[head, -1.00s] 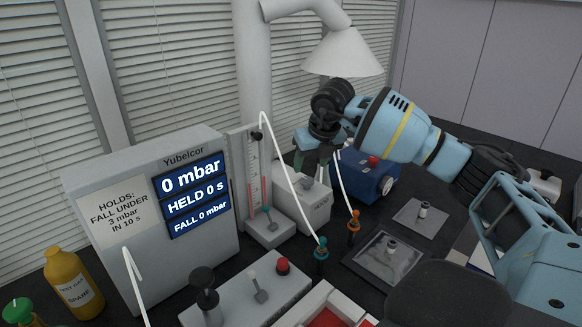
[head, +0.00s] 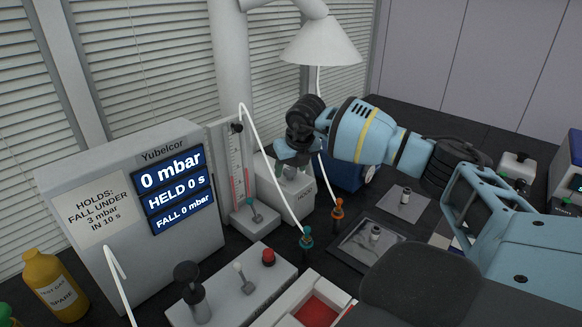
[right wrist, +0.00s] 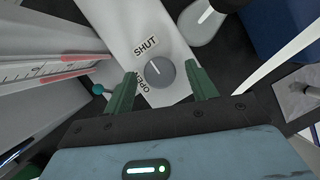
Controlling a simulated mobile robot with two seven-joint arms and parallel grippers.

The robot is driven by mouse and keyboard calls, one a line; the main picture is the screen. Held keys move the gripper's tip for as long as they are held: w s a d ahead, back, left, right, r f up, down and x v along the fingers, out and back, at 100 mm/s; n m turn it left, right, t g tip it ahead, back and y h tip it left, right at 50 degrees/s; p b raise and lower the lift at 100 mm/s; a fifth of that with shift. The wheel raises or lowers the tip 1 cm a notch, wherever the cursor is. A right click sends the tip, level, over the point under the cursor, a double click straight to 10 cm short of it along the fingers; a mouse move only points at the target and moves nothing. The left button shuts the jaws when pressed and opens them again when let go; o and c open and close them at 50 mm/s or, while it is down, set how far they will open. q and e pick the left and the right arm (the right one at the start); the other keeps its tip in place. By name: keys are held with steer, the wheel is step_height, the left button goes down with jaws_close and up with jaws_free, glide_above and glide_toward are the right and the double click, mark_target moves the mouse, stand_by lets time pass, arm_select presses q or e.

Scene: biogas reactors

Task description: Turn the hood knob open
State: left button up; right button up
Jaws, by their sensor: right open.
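The hood knob (right wrist: 160,71) is a round grey knob with a white pointer line, on a white box. Its pointer line is turned toward the SHUT label (right wrist: 145,46); the OPEN label (right wrist: 142,84) is partly hidden by a finger. My right gripper (right wrist: 161,77) is open, its two green fingers on either side of the knob, with gaps visible. In the head view the right gripper (head: 294,163) is over the HOOD box (head: 297,202), covering the knob there. My left gripper is not in view.
A flow meter (head: 238,165) with a red scale stands left of the HOOD box. The Yubelcor unit (head: 110,240) reads 0 mbar. A white hose, a teal-topped fitting (head: 306,238) and an orange-topped fitting (head: 337,210) are in front. A blue box (head: 345,178) is behind.

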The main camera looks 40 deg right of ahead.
steer(key=shift+c, duration=0.4)
steer(key=c, duration=0.9)
